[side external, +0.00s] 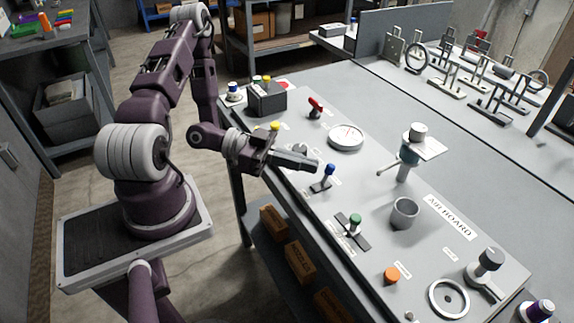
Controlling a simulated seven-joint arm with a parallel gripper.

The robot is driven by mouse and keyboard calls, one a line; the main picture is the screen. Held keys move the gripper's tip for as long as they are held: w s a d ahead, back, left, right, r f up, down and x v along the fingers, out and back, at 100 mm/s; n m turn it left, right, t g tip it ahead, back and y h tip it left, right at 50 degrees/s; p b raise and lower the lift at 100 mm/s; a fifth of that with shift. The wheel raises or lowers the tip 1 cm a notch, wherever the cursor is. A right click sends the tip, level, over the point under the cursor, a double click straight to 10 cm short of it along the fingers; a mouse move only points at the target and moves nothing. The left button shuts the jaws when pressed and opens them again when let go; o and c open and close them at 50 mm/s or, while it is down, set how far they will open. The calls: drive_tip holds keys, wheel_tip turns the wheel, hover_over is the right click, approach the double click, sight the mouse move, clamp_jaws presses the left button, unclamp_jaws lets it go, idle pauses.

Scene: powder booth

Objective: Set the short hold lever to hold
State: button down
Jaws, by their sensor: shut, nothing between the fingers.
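Several levers stand on the grey board labelled AIR BOARD (452,217). Their small labels are too small to read, so I cannot tell which is the short hold lever. A blue-knobbed lever (329,170) stands in a dark slot plate. A green-knobbed lever (355,220) stands in a similar plate nearer the front. A red-handled lever (315,104) is farther back. My gripper (315,165) is shut and empty, above the board, its tips just left of the blue knob in the picture. I cannot tell whether they touch it.
A round gauge (346,136), a valve with a side handle (409,150), a grey cup (403,213), an orange button (391,275) and a grey-knobbed lever (488,262) stand on the board. A dark box (267,99) is at its back left.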

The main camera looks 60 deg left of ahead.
drive_tip(key=r+v, duration=0.2)
drive_tip(key=v, duration=1.1)
drive_tip(key=shift+a+r, duration=0.2)
drive_tip(key=shift+a, duration=0.1)
drive_tip(key=shift+w, duration=0.1)
